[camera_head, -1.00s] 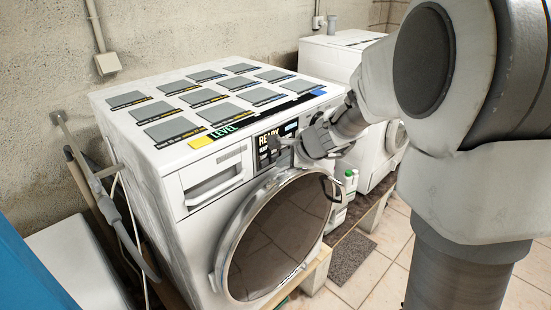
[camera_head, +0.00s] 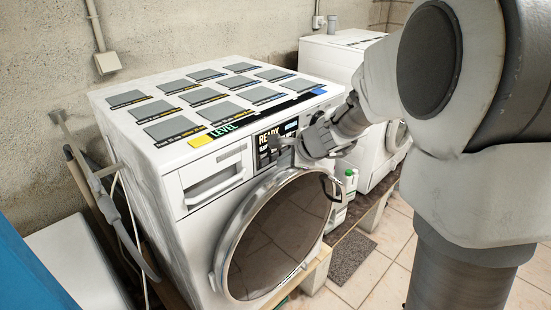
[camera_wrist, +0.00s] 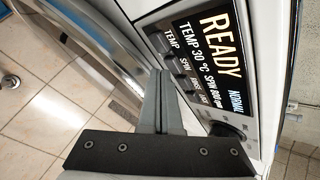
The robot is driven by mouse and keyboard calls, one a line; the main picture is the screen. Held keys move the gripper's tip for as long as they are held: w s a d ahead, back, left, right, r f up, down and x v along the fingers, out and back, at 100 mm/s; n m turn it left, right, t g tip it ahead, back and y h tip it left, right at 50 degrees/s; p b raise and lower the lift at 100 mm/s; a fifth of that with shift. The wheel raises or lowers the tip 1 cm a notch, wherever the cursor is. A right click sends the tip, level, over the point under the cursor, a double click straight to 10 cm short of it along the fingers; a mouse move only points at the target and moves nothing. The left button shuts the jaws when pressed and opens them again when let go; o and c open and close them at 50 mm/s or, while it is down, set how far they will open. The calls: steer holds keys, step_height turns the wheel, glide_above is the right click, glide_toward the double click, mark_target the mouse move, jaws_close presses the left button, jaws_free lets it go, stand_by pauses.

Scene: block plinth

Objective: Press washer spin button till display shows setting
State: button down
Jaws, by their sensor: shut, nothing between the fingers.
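The white washer (camera_head: 178,160) has a black display (camera_wrist: 208,50) at the top of its front. In the wrist view it reads READY, TEMP 30 °C, SPIN 800 rpm and NORMAL. A row of small grey buttons with labels runs along the display's edge; the SPIN label (camera_wrist: 184,63) is second, after TEMP. My gripper (camera_wrist: 163,74) is shut and empty, its tips close to the button row by SPIN. The fingers partly hide the buttons there, and I cannot tell whether they touch one. In the head view my gripper (camera_head: 277,141) is in front of the panel.
A dark knob (camera_wrist: 226,130) sits beside the display. The round door (camera_head: 277,240) is below the panel. A second white machine (camera_head: 335,55) stands behind to the right, with a bottle (camera_head: 350,181) near it. Tiled floor (camera_head: 385,250) lies at right.

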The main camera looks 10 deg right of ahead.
steer(key=shift+s+d, duration=0.25)
steer(key=shift+s, duration=0.1)
steer(key=shift+s+d+b, duration=0.4)
steer(key=shift+s+d, duration=0.35)
steer(key=shift+s, duration=0.25)
steer(key=shift+s+d+b, duration=0.35)
steer(key=shift+s+d, duration=0.35)
steer(key=shift+s, duration=0.3)
steer(key=s+a+r+n+g, duration=0.1)
steer(key=s+a+r+n, duration=0.15)
steer(key=s+n, duration=0.55)
steer(key=s+a+r+n+g, duration=0.1)
steer(key=s+a+r+n, duration=0.15)
steer(key=s+n, duration=0.55)
steer(key=s+d+n+h, duration=0.2)
steer(key=s+d+h, duration=0.1)
steer(key=s, duration=0.6)
steer(key=shift+d+n+g+h, duration=0.3)
steer(key=shift+d+n, duration=0.1)
steer(key=shift+d, duration=0.2)
